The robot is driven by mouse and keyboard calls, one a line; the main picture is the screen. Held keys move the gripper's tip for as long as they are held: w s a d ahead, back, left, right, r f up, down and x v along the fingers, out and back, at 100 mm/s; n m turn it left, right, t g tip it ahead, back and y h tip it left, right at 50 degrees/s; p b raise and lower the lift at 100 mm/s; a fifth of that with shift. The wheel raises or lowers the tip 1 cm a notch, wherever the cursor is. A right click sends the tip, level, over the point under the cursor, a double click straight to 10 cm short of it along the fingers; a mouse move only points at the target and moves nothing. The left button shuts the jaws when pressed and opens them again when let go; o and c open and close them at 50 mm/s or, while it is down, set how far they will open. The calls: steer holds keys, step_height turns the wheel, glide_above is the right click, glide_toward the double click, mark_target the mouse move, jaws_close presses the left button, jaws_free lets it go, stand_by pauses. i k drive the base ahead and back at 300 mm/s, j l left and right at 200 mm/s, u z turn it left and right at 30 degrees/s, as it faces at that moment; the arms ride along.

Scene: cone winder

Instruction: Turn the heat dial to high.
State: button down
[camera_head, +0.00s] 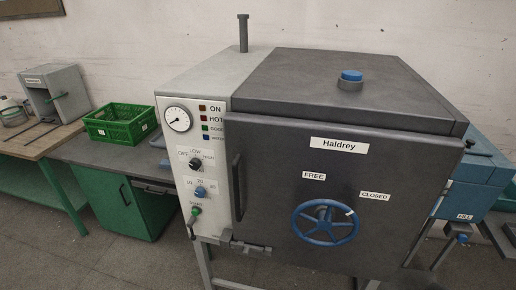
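The heat dial (195,164) is a small dark knob on the pale front panel of the machine, in the left half of the head view. The labels OFF, LOW and HIGH stand around it: OFF to its left, LOW above, HIGH to its right. It is too small to tell surely which label it points to. My gripper is not in view, and nothing covers the dial.
A gauge (177,118) sits above. The dark door (270,190) with its blue handwheel (325,223) is right of the panel. A green crate (118,129) stands left; grey floor shows below.

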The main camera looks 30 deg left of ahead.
mark_target(195, 163)
steer(key=u, duration=1.65)
